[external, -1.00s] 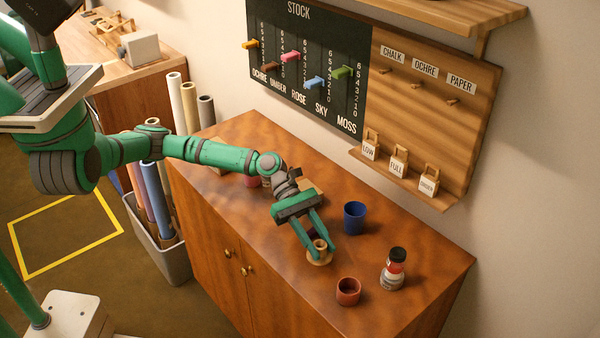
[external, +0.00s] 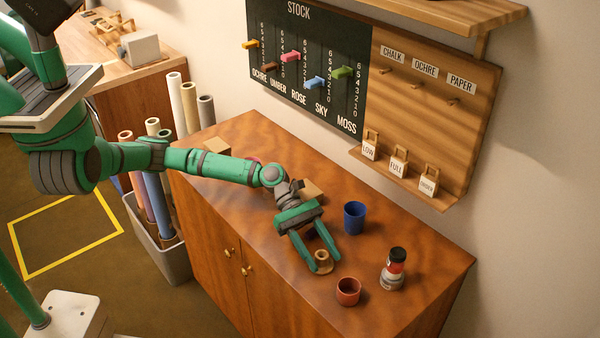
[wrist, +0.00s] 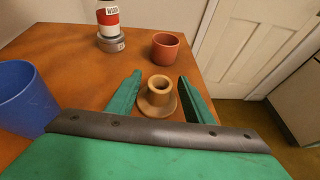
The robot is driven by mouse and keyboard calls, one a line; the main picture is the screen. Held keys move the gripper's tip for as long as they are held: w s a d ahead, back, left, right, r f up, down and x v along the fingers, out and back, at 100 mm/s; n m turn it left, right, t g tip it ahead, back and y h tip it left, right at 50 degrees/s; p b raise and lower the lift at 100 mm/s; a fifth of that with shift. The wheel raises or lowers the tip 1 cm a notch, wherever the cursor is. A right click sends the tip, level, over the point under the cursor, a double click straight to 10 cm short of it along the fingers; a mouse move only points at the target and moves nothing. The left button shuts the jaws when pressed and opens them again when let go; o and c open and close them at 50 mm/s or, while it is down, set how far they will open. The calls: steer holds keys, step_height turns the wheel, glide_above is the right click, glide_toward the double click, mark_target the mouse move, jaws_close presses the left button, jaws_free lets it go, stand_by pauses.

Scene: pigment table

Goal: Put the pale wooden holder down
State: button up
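The pale wooden holder (external: 323,264), a short hollow cylinder on a round flange, stands upright on the wooden cabinet top (external: 420,265) near its front edge. In the wrist view the holder (wrist: 158,95) sits between the two green fingers. My gripper (external: 324,262) is open, its fingers spread on either side of the holder. In the wrist view gaps show between the holder and both fingers of my gripper (wrist: 159,84). The holder's base appears to rest on the cabinet top.
A reddish-brown cup (external: 348,291) stands just right of the holder. A blue cup (external: 354,217) stands behind. A wooden block (external: 311,190) lies behind the gripper. The cabinet's right end is clear.

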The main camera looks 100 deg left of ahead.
steer(key=v, duration=1.2)
steer(key=shift+r, duration=0.2)
